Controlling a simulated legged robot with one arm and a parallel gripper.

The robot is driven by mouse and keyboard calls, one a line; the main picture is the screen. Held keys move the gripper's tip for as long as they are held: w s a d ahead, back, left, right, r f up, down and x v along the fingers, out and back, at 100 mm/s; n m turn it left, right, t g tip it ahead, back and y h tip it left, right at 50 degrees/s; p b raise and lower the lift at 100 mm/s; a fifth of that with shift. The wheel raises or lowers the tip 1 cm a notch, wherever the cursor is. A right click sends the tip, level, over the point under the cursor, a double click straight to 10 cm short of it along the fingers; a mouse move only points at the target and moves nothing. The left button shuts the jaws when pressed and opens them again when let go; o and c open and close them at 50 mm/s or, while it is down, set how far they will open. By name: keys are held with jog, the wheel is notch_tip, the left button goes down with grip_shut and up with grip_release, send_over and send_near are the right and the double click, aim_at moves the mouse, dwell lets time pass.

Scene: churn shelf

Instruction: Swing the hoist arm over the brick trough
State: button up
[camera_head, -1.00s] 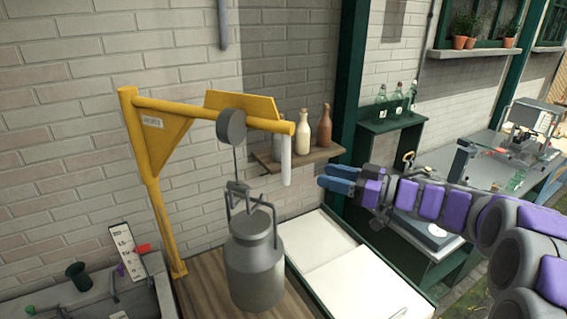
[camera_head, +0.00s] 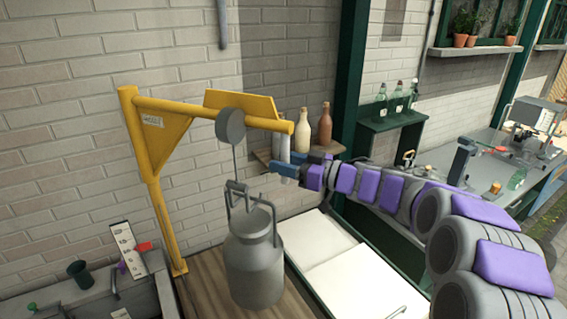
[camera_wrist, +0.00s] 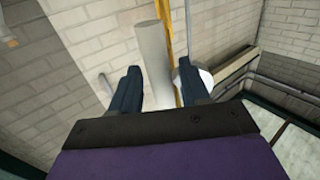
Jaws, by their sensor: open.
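The yellow hoist arm (camera_head: 183,108) reaches right from its post (camera_head: 160,215). A grey churn (camera_head: 253,265) hangs upright below its pulley by a hook, over or on wooden boards; I cannot tell if it touches them. A pale hanging handle (camera_head: 284,147) is at the arm's right end. My gripper (camera_head: 289,163) is open at the handle's lower part. In the wrist view, the handle (camera_wrist: 154,62) stands between my open fingers; contact is not clear. A grey trough (camera_head: 153,266) is at lower left, partly cut off by the frame.
A wall shelf with bottles (camera_head: 325,126) is just behind my gripper. A green side shelf (camera_head: 390,124) with glass bottles and a workbench (camera_head: 475,172) are on the right. White panels (camera_head: 320,245) in a green frame lie below my arm. A gauge board (camera_head: 128,250) stands at the trough.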

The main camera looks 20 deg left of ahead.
jog(key=shift+d, duration=0.25)
jog(key=shift+s+a, duration=0.1)
jog(key=shift+a, duration=0.25)
jog(key=c, duration=0.5)
grip_shut()
